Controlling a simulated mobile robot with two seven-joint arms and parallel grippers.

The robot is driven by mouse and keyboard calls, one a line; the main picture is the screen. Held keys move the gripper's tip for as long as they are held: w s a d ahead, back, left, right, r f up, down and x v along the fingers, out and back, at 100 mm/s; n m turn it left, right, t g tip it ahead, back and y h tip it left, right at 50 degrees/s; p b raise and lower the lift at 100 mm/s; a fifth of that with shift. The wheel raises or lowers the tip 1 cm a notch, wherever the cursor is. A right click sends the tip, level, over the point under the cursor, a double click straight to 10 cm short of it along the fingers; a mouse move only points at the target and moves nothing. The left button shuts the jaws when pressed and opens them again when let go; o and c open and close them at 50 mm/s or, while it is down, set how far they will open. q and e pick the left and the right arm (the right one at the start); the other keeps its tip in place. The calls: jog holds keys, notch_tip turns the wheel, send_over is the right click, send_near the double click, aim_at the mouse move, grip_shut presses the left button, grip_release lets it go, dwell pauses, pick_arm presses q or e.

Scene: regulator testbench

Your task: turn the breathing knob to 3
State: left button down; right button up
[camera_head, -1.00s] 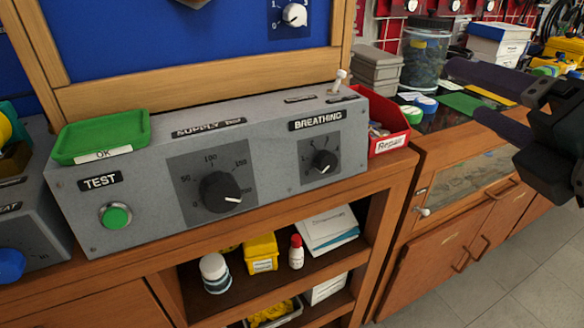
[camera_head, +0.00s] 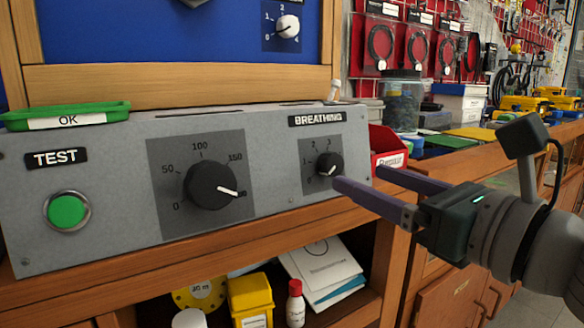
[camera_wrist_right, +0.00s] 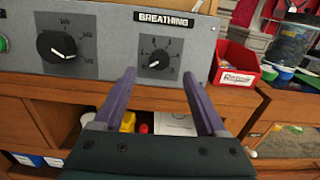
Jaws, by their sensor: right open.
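The breathing knob (camera_head: 329,164) is a small black dial under the BREATHING label on the grey panel (camera_head: 270,147). Its white pointer tilts to the lower left in the head view, toward the low end of its scale. The knob also shows in the right wrist view (camera_wrist_right: 159,59). My right gripper (camera_head: 360,182) is open and empty, with long purple fingers. Its fingertips are just in front of and slightly below the knob. In the right wrist view the fingers (camera_wrist_right: 158,75) stand apart, one on each side below the knob. My left gripper is not in view.
A larger black supply knob (camera_head: 210,186) and a green TEST button (camera_head: 67,211) are on the same panel. A red bin (camera_wrist_right: 234,68) stands right of the panel. A wooden shelf with bottles and a yellow box (camera_head: 250,296) is below.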

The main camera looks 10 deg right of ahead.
aim_at(337, 168)
jog(key=shift+x, duration=2.65)
jog(key=shift+c, duration=0.2)
grip_shut()
